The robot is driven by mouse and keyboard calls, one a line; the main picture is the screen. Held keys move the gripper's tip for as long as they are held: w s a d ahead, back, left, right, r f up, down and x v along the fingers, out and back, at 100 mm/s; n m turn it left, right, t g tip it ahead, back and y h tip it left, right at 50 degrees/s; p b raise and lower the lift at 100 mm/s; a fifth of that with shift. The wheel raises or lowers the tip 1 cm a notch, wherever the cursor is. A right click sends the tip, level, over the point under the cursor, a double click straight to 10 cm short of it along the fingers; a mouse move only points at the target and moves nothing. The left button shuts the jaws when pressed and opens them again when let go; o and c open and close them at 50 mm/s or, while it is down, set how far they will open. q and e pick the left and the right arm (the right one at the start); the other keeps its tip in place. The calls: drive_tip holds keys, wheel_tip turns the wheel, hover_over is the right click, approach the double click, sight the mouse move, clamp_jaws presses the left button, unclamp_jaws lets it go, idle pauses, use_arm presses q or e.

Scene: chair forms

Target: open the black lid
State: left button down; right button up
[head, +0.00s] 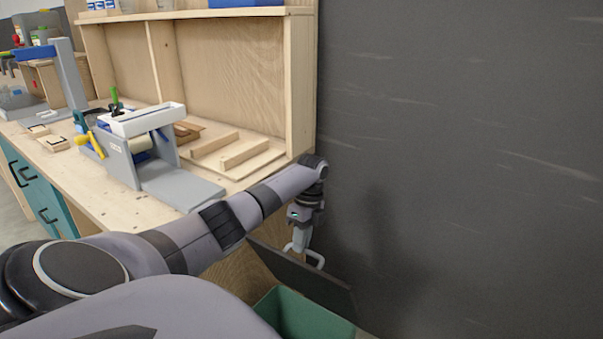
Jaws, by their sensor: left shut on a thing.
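The black lid (318,290) is tilted up above a green bin (305,318), and part of the bin's inside shows below it. A light grey handle (318,259) is on the lid. My left gripper (297,250) points down at the lid and is shut on this handle. My left arm reaches in from the lower left and hides part of the bin and the bench side. My right gripper is not in view.
A dark grey wall (460,150) stands close to the right of my gripper and the bin. A wooden workbench (110,200) with a grey device (150,155) and wooden strips (240,153) is on the left. A shelf unit rises behind.

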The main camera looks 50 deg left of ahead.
use_arm(q)
drive_tip(key=shift+d+f, duration=0.2)
drive_tip(key=shift+f, duration=0.2)
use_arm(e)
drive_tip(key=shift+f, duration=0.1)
use_arm(q)
drive_tip(key=c, duration=1.4)
unclamp_jaws()
drive_tip(key=shift+o, duration=1.4)
drive_tip(key=shift+w+a+f, duration=0.15)
drive_tip(key=shift+a, duration=0.05)
drive_tip(key=shift+r, duration=0.2)
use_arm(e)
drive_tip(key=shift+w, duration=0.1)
